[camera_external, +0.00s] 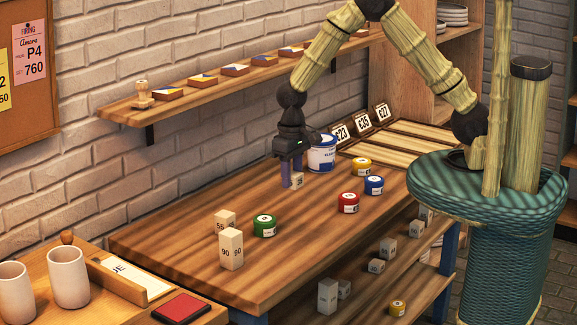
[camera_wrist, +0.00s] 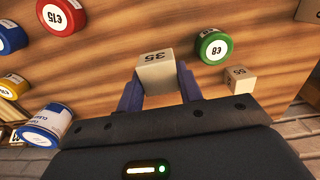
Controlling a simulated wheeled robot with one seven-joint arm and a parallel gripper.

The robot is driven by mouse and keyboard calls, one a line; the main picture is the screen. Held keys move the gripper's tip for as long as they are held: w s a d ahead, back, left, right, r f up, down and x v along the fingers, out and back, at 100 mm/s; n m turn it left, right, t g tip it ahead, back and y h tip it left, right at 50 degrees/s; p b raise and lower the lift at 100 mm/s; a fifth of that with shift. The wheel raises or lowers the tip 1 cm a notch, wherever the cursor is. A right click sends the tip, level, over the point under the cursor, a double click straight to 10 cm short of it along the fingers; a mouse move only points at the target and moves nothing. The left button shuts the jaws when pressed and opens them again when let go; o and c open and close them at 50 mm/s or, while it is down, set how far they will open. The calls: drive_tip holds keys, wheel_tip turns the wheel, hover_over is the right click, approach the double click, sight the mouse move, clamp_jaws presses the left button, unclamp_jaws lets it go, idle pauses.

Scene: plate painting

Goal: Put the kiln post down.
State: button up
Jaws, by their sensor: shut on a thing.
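The kiln post (camera_wrist: 157,74) is a small pale block marked 35. My gripper (camera_wrist: 160,84) is shut on it, with a purple finger on each side, in the wrist view. In the external view my gripper (camera_external: 291,178) points down over the back middle of the wooden table (camera_external: 190,262), and the held post (camera_external: 297,180) shows at its fingertips. The post is close to the tabletop; I cannot tell whether it touches.
A white and blue can (camera_external: 321,153) stands just behind my gripper. Red (camera_external: 348,202), blue (camera_external: 374,185), yellow (camera_external: 362,166) and green (camera_external: 264,226) jars stand on the table. Posts marked 90 (camera_external: 231,249) and 55 (camera_external: 224,219) stand at front left. Bare wood lies between.

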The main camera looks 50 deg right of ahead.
drive_tip(key=b, duration=0.1)
hover_over(289, 211)
drive_tip(key=shift+r, duration=0.15)
drive_tip(key=shift+f, duration=3.15)
drive_tip(key=shift+f+p, duration=0.35)
drive_tip(key=shift+f, duration=1.5)
